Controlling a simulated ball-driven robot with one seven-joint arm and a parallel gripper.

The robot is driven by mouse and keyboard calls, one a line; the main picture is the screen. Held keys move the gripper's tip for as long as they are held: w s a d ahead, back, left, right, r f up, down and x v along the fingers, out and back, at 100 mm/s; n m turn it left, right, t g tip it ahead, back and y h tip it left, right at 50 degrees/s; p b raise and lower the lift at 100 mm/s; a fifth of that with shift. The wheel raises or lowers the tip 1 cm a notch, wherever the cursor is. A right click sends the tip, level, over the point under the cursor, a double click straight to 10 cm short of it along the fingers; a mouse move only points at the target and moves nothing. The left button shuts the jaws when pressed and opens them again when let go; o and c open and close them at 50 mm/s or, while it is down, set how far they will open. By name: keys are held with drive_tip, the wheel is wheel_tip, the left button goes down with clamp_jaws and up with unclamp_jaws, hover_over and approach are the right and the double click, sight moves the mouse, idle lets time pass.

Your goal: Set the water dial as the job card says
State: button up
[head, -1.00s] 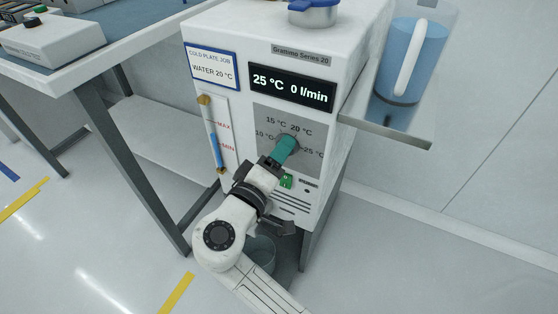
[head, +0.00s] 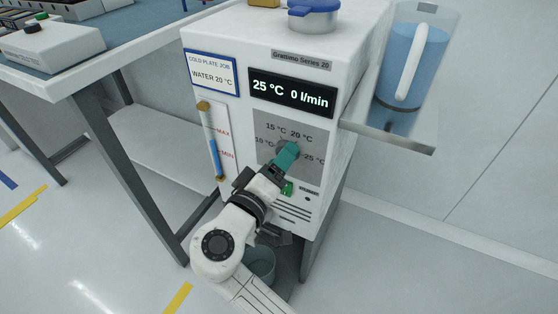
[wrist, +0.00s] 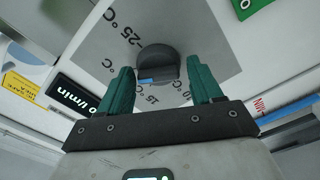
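The job card (head: 212,75) on the chiller's front reads "COLD PLATE JOB, WATER 20 °C". The display (head: 292,93) shows 25 °C and 0 l/min. The grey water dial (wrist: 158,64) sits on a grey panel with marks for 10, 15, 20 and 25 °C. A blue patch shows on its lower side; I cannot tell which mark it points to. My gripper (wrist: 162,66) is open, its green fingers on either side of the dial with gaps visible. In the head view my gripper (head: 288,156) partly covers the dial.
A level gauge (head: 214,150) with MAX and MIN marks is left of the dial. A green switch (head: 287,188) lies below it. A blue-lidded cap (head: 313,12) is on top of the chiller. A jug of blue liquid (head: 408,65) stands on the right shelf. A workbench (head: 110,55) is at left.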

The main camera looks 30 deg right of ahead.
drive_tip(key=shift+o, duration=0.7)
drive_tip(key=shift+r, duration=0.1)
drive_tip(key=p+v, duration=0.2)
drive_tip(key=v, duration=0.8)
drive_tip(key=shift+s+a, duration=0.2)
drive_tip(key=shift+a, duration=0.15)
